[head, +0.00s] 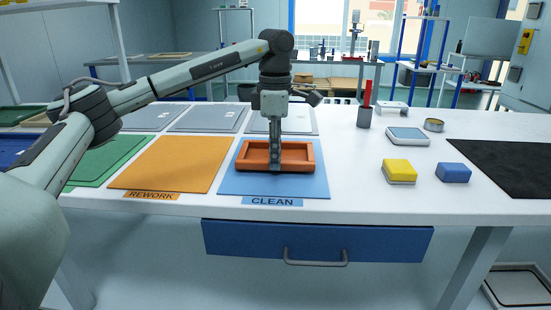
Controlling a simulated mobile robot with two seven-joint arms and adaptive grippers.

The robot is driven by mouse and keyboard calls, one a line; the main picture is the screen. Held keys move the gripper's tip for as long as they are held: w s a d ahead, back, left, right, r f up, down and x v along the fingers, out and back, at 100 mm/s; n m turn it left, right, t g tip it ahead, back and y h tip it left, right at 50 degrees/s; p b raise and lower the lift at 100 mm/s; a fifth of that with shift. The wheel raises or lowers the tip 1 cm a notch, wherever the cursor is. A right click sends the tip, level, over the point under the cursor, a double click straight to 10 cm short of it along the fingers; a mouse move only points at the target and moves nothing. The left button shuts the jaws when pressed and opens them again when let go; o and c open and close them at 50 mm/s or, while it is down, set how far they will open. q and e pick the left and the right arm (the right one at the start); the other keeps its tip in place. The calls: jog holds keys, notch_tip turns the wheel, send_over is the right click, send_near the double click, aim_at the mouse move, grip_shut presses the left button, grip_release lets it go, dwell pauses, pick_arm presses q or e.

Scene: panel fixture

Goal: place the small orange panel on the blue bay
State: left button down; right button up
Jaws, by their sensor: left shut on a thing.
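The small orange panel (298,155), a shallow tray-like frame, is over the blue bay (300,187) labelled CLEAN. It looks level and seems to rest on the bay or very close to it; I cannot tell whether it touches. My left gripper (276,165) comes down from above and is shut on the panel's front edge, hiding a strip of its middle. Part of the blue bay shows in front of the panel and at its sides. My right gripper is not in view.
An orange bay (168,165) labelled REWORK lies to the left, with a green bay (104,160) beyond. Grey panels (211,118) lie behind. To the right are a yellow sponge (399,170), a blue block (453,173), a scale (407,136), a cup (364,118) and a black mat (510,165).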

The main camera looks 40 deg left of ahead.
pick_arm(q)
jog(key=shift+f, duration=0.35)
jog(key=c, duration=1.5)
grip_release()
jog(key=shift+c, duration=0.2)
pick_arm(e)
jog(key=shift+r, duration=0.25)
pick_arm(q)
notch_tip(320, 180, up, 12)
jog(key=p, duration=0.1)
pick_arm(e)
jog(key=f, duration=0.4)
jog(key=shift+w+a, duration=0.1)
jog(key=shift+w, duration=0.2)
pick_arm(q)
jog(key=shift+d, duration=0.1)
